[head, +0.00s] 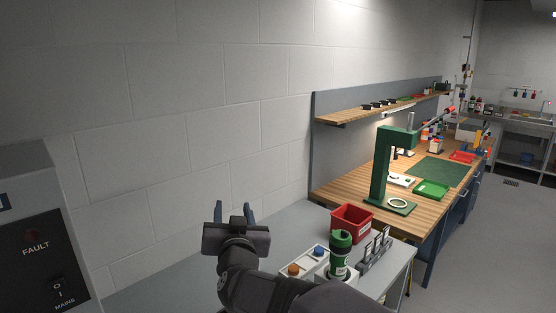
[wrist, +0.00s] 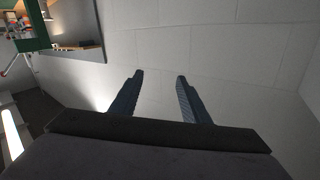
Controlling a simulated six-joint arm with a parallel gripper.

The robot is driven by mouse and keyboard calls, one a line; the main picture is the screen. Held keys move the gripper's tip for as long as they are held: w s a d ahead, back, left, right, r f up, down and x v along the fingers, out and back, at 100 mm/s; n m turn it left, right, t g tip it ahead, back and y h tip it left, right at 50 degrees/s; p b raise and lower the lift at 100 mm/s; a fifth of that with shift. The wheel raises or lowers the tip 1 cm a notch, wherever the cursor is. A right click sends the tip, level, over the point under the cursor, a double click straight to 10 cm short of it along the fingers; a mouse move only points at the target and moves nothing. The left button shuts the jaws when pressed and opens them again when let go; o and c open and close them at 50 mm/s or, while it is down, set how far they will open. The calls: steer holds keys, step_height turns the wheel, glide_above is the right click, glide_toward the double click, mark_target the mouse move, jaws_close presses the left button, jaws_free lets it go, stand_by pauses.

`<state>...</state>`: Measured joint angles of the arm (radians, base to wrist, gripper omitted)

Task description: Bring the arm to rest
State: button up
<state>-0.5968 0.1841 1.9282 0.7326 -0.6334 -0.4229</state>
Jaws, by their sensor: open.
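My gripper (head: 233,211) is raised at the lower middle of the head view, in front of the block wall and above the grey bench (head: 196,240). Its two blue fingers are apart with nothing between them. In the wrist view my gripper (wrist: 158,77) is also open and empty, with only the pale wall (wrist: 215,50) beyond the fingertips. My dark arm covers part of the bench and the lower ends of the things on it.
Right of my arm stand a green cylinder (head: 340,243), a white box with orange and blue knobs (head: 305,262), a rack (head: 374,249) and a red bin (head: 352,222). A wooden workbench (head: 345,188) with a green stand (head: 380,165) lies beyond. A control cabinet (head: 38,240) stands left.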

steer(key=s+d+f+n+g+b, duration=0.1)
steer(key=s+d+f+g+b, duration=0.15)
steer(key=s+d+f, duration=0.45)
steer(key=s+d+f+g+h+b, duration=0.1)
steer(key=s+d+f+g, duration=0.2)
steer(key=f, duration=0.8)
steer(key=s+d+f+n+g+b, duration=0.15)
steer(key=s+d+f+g, duration=0.3)
steer(key=f, duration=0.45)
steer(key=s+d+f+m+g+h+b, duration=0.1)
steer(key=s+d+f+g+b, duration=0.1)
steer(key=s+d+f, duration=0.3)
steer(key=s+d+f+m+g+h+b, duration=0.1)
steer(key=s+d+f+g, duration=0.4)
steer(key=s, duration=0.8)
step_height(320, 180, down, 2)
steer(key=shift+s+d+f+b, duration=0.1)
steer(key=shift+s+d+b, duration=0.1)
steer(key=shift+d+b, duration=0.25)
steer(key=shift+o, duration=0.2)
steer(key=shift+m, duration=0.25)
